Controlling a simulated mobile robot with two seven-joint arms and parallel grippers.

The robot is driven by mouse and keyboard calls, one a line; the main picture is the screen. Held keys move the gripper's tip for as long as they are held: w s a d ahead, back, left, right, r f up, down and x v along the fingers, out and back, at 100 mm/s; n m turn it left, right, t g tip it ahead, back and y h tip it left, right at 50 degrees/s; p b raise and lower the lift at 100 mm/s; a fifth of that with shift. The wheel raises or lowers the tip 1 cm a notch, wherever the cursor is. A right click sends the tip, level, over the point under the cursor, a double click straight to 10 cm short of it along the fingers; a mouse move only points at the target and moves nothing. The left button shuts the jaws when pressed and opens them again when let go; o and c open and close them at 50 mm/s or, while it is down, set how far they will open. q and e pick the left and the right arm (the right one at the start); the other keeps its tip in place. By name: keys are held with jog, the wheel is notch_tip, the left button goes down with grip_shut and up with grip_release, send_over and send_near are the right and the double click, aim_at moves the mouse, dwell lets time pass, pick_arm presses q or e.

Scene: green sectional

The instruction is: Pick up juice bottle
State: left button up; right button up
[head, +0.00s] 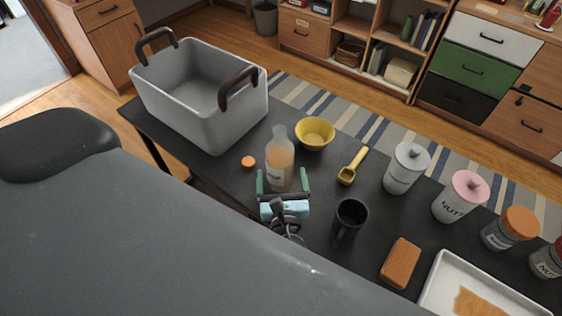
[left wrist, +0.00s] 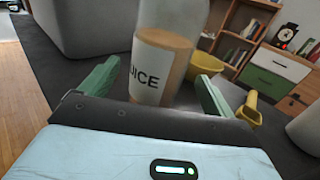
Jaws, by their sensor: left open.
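The juice bottle (head: 280,160) stands upright on the dark table, with a clear top and an orange lower part. Its "JUICE" label shows in the left wrist view (left wrist: 158,68). My left gripper (head: 283,182) is open at the near side of the bottle. In the left wrist view its green fingers (left wrist: 153,92) stand apart on the left and right of the bottle's lower part. I cannot tell whether they touch it. My right gripper is not in view.
A grey bin with brown handles (head: 200,112) stands left of the bottle. An orange cap (head: 248,161), yellow bowl (head: 315,133), yellow scoop (head: 353,165) and black mug (head: 350,217) are close by. White canisters (head: 406,168), jars, an orange sponge-like block (head: 400,262) and a tray lie to the right.

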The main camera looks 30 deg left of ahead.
pick_arm(q)
jog(key=shift+f+b+x, duration=0.15)
jog(key=shift+b+x, duration=0.1)
jog(key=shift+x, duration=0.9)
jog(key=shift+f+b+x, duration=0.15)
jog(key=shift+b+x, duration=0.1)
jog(key=shift+x, duration=0.9)
jog(key=shift+w+a+r, duration=0.1)
jog(key=shift+w+a, duration=0.3)
jog(key=shift+c, duration=0.3)
jog(key=c, duration=1.2)
jog(key=shift+r, duration=0.1)
jog(key=shift+c, duration=0.7)
jog(key=shift+r, duration=0.1)
